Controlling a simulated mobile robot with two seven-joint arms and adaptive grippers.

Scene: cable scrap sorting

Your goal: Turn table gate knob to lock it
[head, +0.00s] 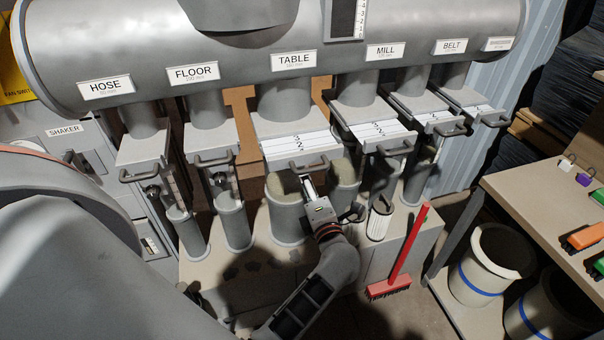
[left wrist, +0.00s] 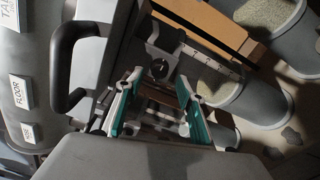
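The table gate (head: 295,146) is a grey slide plate with a white scale, under the pipe stub labelled TABLE (head: 294,60). Its grey handle (head: 310,163) sticks out at the front; it shows dark in the left wrist view (left wrist: 62,62). A dark round knob (left wrist: 160,69) sits on a bracket beside the gate in the left wrist view; I cannot make it out in the head view. My left gripper (head: 308,183) is just below the gate handle. Its teal fingers (left wrist: 160,80) are open, with the knob just ahead between the tips. Contact is not visible. My right gripper is not in view.
The hose (head: 144,157), floor (head: 212,148) and mill (head: 378,134) gates flank it. Below are open grey pipes (head: 287,222) with pale fill. A red broom (head: 390,287) leans at the right, near a workbench (head: 530,195) and buckets (head: 482,275).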

